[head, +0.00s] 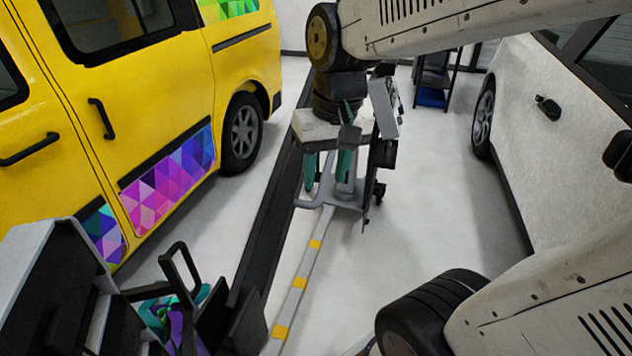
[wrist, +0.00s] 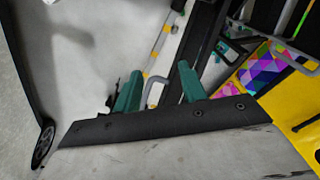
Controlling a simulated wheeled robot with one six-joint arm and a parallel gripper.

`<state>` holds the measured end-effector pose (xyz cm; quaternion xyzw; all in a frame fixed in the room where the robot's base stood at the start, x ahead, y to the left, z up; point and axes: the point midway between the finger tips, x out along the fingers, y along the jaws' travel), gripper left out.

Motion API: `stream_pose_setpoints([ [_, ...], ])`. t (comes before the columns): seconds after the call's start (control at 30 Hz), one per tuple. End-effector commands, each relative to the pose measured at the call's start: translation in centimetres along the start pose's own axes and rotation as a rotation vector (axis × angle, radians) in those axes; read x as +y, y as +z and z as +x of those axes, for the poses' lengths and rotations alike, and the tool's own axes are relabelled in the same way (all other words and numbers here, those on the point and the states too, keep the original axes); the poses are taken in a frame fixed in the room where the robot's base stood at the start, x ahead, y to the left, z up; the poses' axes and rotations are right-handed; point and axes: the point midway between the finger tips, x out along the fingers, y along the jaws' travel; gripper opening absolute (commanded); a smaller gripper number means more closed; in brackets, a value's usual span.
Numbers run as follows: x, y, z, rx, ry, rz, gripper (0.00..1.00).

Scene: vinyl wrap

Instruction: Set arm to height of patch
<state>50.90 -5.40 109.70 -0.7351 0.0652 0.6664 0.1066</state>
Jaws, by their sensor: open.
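The yellow van (head: 150,90) stands at the left. A pink, purple and blue triangle-pattern patch (head: 170,180) lies on its lower side, ahead of the wheel. A smaller blue-purple patch (head: 103,232) is on the lower door, and a green one (head: 228,8) is high up. My gripper (head: 326,183) hangs right of the van, well apart from the patches, its teal fingers pointing down. The fingers are spread and empty; they also show in the wrist view (wrist: 159,70). A colourful patch (wrist: 265,68) shows at the right of the wrist view.
A white car (head: 570,120) stands at the right. A dark rail (head: 268,215) and a strip with yellow marks (head: 298,282) run along the floor. A dark cart (head: 50,290) with a handle is at lower left. A shelf (head: 436,80) stands at the back. Floor right of the strip is clear.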

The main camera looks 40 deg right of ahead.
Motion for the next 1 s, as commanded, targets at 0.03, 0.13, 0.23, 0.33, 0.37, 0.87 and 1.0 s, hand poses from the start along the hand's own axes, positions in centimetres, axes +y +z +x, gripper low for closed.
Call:
stream_pose_setpoints([
  [0.03, 0.6, -2.3, 0.9, -0.014, -0.008, 0.063, 0.41],
  [0.13, 2.1, -6.7, 2.6, -0.018, -0.028, 0.184, 0.41],
  [0.23, 4.0, -10.7, 4.8, -0.021, -0.045, 0.302, 0.41],
  [0.33, 6.2, -14.0, 7.2, -0.021, -0.058, 0.406, 0.41],
  [0.37, 6.8, -14.7, 7.9, -0.022, -0.06, 0.434, 0.41],
  [0.87, 10.1, -18.5, 14.4, -0.021, -0.075, 0.578, 0.41],
  [1.0, 10.0, -18.5, 16.7, -0.021, -0.075, 0.577, 0.41],
])
